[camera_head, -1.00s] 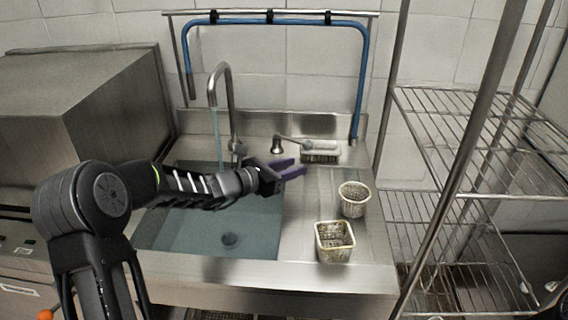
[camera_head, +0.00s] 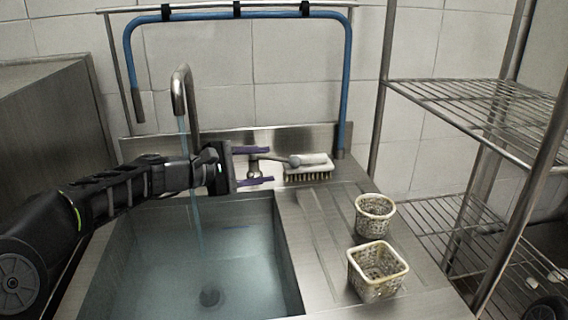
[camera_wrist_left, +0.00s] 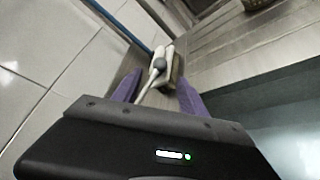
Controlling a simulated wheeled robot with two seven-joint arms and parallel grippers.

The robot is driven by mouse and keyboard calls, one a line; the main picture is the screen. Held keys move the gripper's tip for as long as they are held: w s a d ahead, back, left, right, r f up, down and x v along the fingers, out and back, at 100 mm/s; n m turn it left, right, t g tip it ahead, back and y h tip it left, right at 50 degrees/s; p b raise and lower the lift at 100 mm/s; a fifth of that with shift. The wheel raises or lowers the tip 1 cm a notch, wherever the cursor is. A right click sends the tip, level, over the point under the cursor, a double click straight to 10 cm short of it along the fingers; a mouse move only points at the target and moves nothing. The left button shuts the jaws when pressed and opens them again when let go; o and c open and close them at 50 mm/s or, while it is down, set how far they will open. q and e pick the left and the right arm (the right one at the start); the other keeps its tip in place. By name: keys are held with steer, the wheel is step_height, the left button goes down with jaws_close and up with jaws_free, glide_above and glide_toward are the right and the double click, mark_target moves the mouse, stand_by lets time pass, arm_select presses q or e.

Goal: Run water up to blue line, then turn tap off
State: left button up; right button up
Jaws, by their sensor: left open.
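The curved steel tap spout (camera_head: 181,94) stands behind the sink. A stream of water (camera_head: 197,220) falls from it into the bluish water in the sink basin (camera_head: 288,255). A metal tap lever (camera_head: 275,160) with a round end sits on the back ledge. My left gripper (camera_head: 271,166) is open, its purple fingers pointing right towards the lever. In the left wrist view the lever (camera_wrist_left: 150,82) runs between the open fingers (camera_wrist_left: 157,93); contact cannot be told. My right gripper is out of view.
A white scrubbing brush (camera_head: 308,170) lies just beyond the lever's end. Two perforated baskets, one round (camera_head: 374,216) and one square (camera_head: 378,272), stand on the drainboard. A blue hose (camera_head: 348,90) hangs behind. A wire rack (camera_head: 440,215) stands at right.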

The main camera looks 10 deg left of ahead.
mark_target(289, 162)
arm_select(q)
steer(key=x, duration=0.7)
steer(key=shift+w+d+f, duration=0.15)
steer(key=shift+w+d, duration=0.05)
steer(key=shift+w, duration=0.1)
steer(key=shift+c, duration=0.3)
jaws_close()
stand_by(1.0)
